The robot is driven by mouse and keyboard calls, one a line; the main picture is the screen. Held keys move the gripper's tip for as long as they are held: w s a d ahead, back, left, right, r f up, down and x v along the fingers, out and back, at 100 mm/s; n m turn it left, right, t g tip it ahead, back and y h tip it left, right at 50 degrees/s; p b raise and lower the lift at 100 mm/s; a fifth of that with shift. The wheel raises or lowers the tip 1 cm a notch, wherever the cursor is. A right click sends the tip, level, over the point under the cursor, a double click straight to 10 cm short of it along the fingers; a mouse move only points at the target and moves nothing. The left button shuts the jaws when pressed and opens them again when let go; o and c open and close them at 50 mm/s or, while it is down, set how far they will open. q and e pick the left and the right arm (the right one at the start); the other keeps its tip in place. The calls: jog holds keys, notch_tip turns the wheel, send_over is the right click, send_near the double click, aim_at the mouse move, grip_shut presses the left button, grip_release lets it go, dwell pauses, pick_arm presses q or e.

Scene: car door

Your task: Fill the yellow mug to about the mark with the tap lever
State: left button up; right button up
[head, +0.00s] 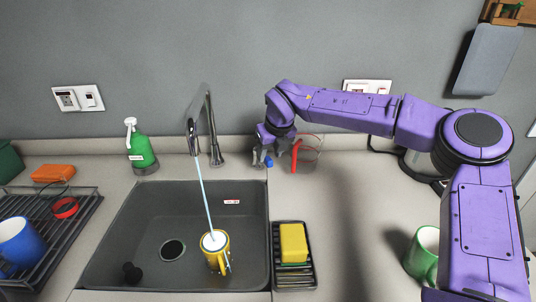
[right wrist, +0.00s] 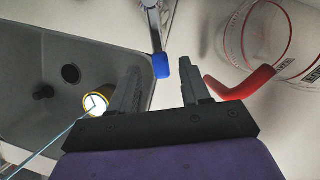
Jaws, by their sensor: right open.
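The yellow mug (head: 218,264) stands upright in the sink under the tap spout (head: 193,140). A thin stream of water (head: 205,200) runs into it; the water level against the mark cannot be made out. The mug (right wrist: 93,103) also shows at the left of the right wrist view. The tap lever's blue tip (head: 269,162) is at the sink's back right. In the right wrist view the blue tip (right wrist: 161,66) appears between the finger ends. My right gripper (head: 263,158) is open beside the lever; contact cannot be told. My left gripper is out of view.
A clear jug (head: 308,155) with a red handle stands just right of my right gripper; the handle (right wrist: 240,84) is close to one finger. A yellow sponge (head: 292,243) lies on a rack right of the sink. A green mug (head: 424,252) stands farther right.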

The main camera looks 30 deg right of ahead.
jog(key=shift+x, duration=0.85)
jog(key=shift+w+f, duration=0.25)
jog(key=shift+f, duration=0.15)
jog(key=shift+s, duration=0.1)
grip_shut()
jog(key=a+m+b, duration=0.1)
jog(key=a+m+h+b, duration=0.1)
jog(key=m, duration=0.1)
jog(key=a+m+h+b, duration=0.1)
jog(key=m, duration=0.1)
jog(key=shift+w+a+f, duration=0.1)
jog(key=shift+w+a, duration=0.05)
jog(key=shift+w, duration=0.25)
